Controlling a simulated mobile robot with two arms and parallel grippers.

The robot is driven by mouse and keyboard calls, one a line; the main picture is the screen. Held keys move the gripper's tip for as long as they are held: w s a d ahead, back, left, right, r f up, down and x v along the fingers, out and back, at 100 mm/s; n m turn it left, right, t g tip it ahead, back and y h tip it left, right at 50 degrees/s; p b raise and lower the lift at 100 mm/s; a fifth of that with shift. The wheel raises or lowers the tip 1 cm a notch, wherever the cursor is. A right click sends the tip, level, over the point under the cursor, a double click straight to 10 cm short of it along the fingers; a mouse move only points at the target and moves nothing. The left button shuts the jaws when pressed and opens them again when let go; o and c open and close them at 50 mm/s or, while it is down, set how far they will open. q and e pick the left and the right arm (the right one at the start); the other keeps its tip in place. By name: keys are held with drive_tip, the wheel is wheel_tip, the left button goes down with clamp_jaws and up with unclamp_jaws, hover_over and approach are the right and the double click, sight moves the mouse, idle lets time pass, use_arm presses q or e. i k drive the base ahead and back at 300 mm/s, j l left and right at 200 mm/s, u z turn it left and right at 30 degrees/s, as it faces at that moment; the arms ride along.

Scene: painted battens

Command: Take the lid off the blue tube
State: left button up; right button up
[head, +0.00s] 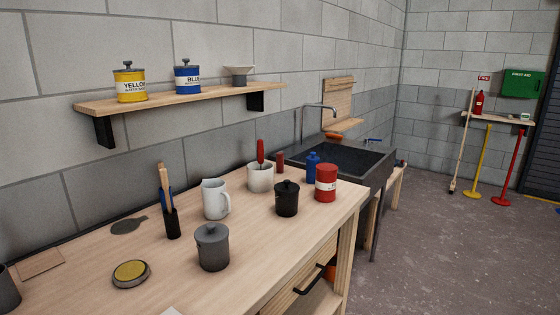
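A blue cylindrical container (187,80) stands upright on the wall shelf, with a white label that seems to read BLUE. A dark lid with a knob (187,63) sits on its top. A plain blue bottle (313,168) stands on the bench near the sink. Neither of my grippers is in view.
The wooden shelf (165,98) hangs above the workbench (185,270). On the bench are a grey lidded pot (212,247), a black lidded pot (287,198), a white jug (214,199), a red can (326,183) and a brush holder (171,220). The front middle of the bench is mostly clear.

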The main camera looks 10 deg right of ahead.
sight(313, 160)
drive_tip(key=i+l+u, duration=0.2)
drive_tip(key=l+u, duration=0.2)
drive_tip(key=l, duration=0.2)
drive_tip(key=i+l+u, duration=0.2)
drive_tip(key=l, duration=0.15)
drive_tip(key=l+u, duration=0.15)
drive_tip(key=l, duration=0.2)
drive_tip(key=i, duration=0.05)
